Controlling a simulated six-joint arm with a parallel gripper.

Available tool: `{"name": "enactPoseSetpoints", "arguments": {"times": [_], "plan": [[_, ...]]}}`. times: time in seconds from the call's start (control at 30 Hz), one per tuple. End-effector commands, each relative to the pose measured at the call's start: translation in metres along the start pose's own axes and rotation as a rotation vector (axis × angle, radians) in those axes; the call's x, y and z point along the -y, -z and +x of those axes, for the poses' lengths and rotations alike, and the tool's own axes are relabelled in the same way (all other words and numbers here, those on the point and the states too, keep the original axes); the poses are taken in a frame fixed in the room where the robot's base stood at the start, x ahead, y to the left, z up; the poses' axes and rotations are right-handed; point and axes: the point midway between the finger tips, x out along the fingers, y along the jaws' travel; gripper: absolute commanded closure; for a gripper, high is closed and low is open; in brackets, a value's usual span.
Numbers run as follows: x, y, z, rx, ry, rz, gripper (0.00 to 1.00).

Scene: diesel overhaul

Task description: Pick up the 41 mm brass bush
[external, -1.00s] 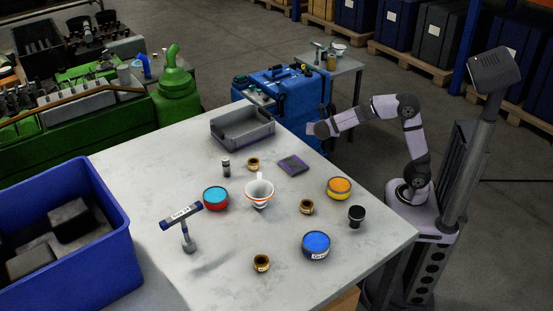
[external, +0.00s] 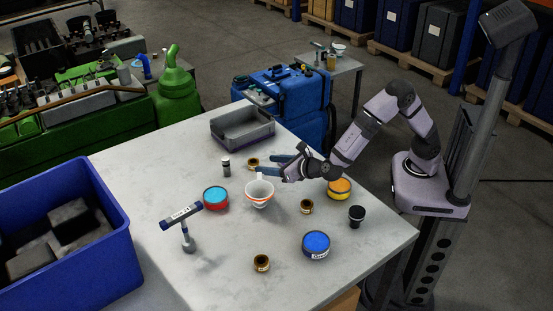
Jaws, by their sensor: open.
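Three brass bushes are on the grey table: one at the back (external: 253,163), one right of the middle (external: 306,207) and one near the front (external: 261,263). I cannot read sizes, so I cannot tell which is the 41 mm one. My gripper (external: 266,164) is open, its fingers pointing left over the table. In this view the fingertips lie close to the right side of the back bush. I cannot tell whether they touch it or how high they are. Nothing shows between the fingers.
A white funnel-like cup (external: 259,195) stands just in front of my fingers. A red tin with a teal lid (external: 215,198), a yellow tin (external: 340,189), a blue tin (external: 316,245), a black cup (external: 356,217), a small cylinder (external: 226,167), a hammer-like tool (external: 187,230) and a grey tray (external: 242,139) stand around.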

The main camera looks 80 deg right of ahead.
Motion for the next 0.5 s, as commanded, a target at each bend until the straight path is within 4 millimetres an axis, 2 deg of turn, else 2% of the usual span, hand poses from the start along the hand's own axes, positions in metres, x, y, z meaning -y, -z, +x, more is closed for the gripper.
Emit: {"name": "enactPoseSetpoints", "arguments": {"times": [0.1,0.5], "plan": [[0.002,0.009,-0.002,-0.013,-0.001,-0.022,0.46],[0.004,0.008,0.021,-0.014,0.003,-0.021,0.46]]}}
